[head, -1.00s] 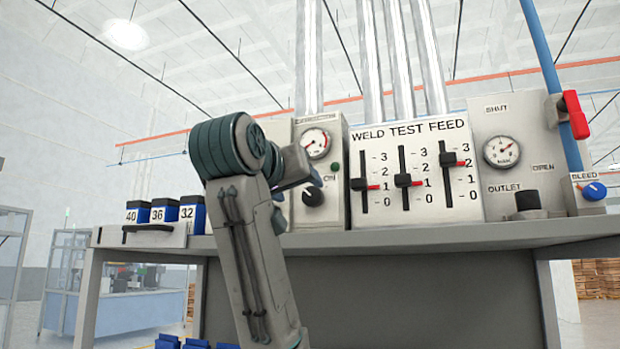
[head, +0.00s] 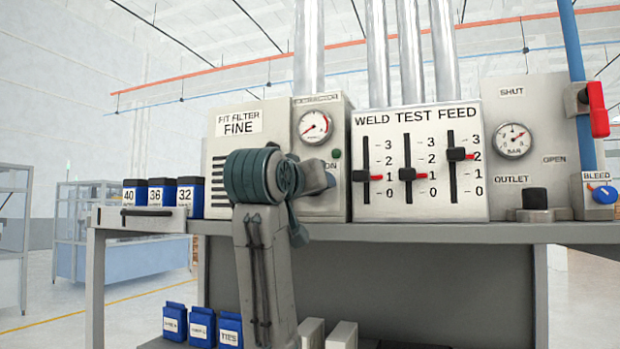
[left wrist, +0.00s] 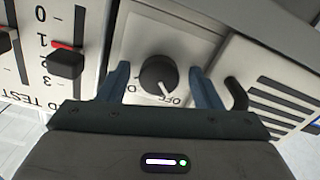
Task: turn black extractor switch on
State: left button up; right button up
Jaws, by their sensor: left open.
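The black extractor switch (left wrist: 158,75) is a round knob with a white pointer line. It sits on a pale panel, and the pointer is toward the "OFF" lettering beside it in the left wrist view. My left gripper (left wrist: 160,68) is open, with one blue-grey finger on each side of the knob and a visible gap on both sides. In the head view the extractor panel (head: 337,203) has a round gauge and a green lamp (head: 336,153). My left wrist covers the knob there, and the fingers are hidden. My right gripper is not in view.
Right of the extractor panel stands the weld test feed panel (head: 480,205) with three sliders. A fit filter box (head: 240,124) is at its left. Blue boxes (head: 161,197) stand on the bench's left. A dark hooked handle (left wrist: 236,94) is near one finger.

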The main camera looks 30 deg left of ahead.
pick_arm(q)
jog(key=shift+s, duration=0.1)
jog(key=shift+r, duration=0.1)
jog(key=c, duration=1)
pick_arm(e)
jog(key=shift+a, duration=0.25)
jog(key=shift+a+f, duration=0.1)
pick_arm(q)
jog(key=m+b, duration=0.2)
jog(key=m, duration=1.5)
jog(key=shift+m+b, duration=0.3)
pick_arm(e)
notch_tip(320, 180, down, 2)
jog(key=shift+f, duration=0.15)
